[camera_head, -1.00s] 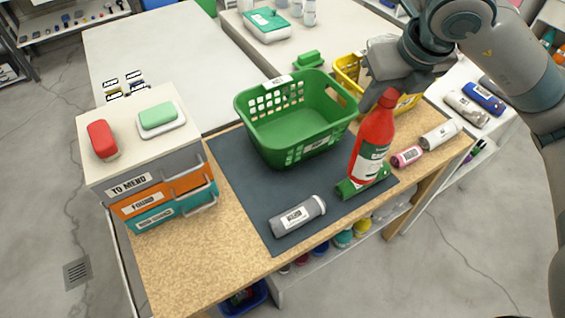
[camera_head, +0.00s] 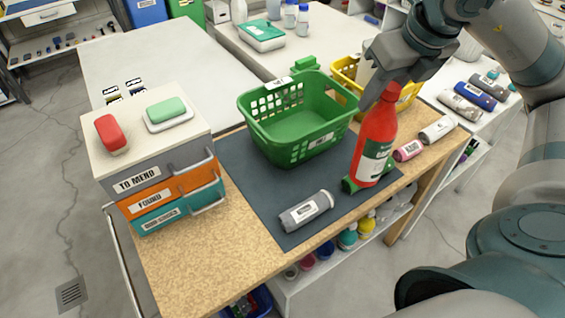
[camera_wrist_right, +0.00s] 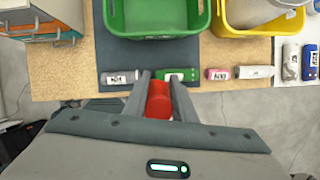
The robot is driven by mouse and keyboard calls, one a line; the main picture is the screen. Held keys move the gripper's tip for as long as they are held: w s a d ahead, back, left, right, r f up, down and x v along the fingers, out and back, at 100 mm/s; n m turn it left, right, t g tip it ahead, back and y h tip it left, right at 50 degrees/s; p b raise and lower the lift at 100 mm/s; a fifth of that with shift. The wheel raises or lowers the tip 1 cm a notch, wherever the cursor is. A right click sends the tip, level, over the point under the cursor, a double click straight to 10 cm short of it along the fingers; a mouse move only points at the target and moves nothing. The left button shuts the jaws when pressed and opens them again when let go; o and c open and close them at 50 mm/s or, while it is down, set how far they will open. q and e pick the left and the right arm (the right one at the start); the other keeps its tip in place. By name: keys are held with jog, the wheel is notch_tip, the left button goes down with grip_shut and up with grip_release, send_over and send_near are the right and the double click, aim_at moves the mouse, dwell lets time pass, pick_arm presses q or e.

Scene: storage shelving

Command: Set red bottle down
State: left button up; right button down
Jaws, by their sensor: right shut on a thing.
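The red bottle (camera_head: 373,150), with a white and green label, is held by its top in my right gripper (camera_head: 391,83). It is close to upright, leaning slightly in the head view. In the right wrist view its red top (camera_wrist_right: 158,100) sits between the two fingers (camera_wrist_right: 158,78). Its lower end hides part of a green bottle (camera_head: 349,186) lying on the dark mat (camera_head: 246,178); that green bottle also shows in the wrist view (camera_wrist_right: 184,75). I cannot tell whether the red bottle touches it. My left gripper is not in view.
A grey bottle (camera_head: 306,211) lies at the mat's front. Pink (camera_head: 408,150) and white (camera_head: 437,129) bottles lie to the right. A drawer unit (camera_head: 150,178) stands left.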

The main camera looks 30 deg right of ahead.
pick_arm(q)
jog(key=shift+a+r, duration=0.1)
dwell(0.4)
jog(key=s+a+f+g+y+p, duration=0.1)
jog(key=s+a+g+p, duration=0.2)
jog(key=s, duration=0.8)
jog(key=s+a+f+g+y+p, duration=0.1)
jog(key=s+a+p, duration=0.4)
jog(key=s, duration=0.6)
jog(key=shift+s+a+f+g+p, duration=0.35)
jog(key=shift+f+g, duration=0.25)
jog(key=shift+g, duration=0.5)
pick_arm(e)
jog(key=w+a+f, duration=0.5)
jog(key=w+f, duration=0.2)
jog(key=w, duration=0.3)
jog(key=shift+w+a, duration=0.2)
jog(key=shift+a, duration=0.1)
